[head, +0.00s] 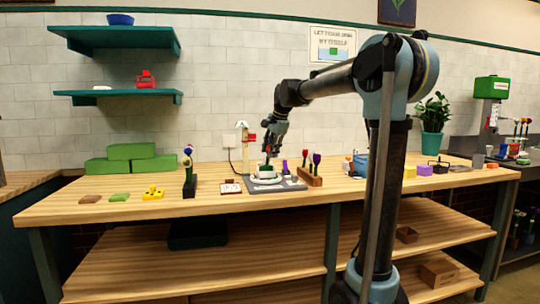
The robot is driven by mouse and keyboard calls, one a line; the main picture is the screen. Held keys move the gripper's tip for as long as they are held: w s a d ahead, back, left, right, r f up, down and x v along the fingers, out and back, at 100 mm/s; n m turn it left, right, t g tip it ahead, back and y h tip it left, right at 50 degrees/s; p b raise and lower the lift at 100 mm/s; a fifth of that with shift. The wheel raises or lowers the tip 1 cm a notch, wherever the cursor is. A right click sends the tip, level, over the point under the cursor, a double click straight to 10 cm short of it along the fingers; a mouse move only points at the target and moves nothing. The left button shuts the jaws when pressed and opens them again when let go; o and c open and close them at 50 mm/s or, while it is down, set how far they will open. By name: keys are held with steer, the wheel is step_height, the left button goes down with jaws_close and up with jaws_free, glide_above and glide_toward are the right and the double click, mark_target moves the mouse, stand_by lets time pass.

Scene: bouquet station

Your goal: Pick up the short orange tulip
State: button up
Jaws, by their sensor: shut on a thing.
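My gripper (268,151) points down over a grey mat (293,187) on the wooden bench. It is shut on a thin flower with a small orange-red head (268,148), which appears to be the short orange tulip. The fingers hide most of it. A small green and white item (265,171) is just below the fingertips, above a round white dish (266,180) on the mat. I cannot tell whether the flower touches it.
A wooden block with dark red and purple flowers (310,176) stands right of the mat. A dark holder with flowers (189,180) stands to the left. A white card (231,188) lies between. Yellow (153,193) and green (119,197) pieces lie farther left. The bench's front strip is clear.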

steer(key=s+v, duration=0.1)
steer(key=v, duration=0.6)
steer(key=s+d, duration=0.8)
steer(key=s, duration=0.2)
stand_by(0.3)
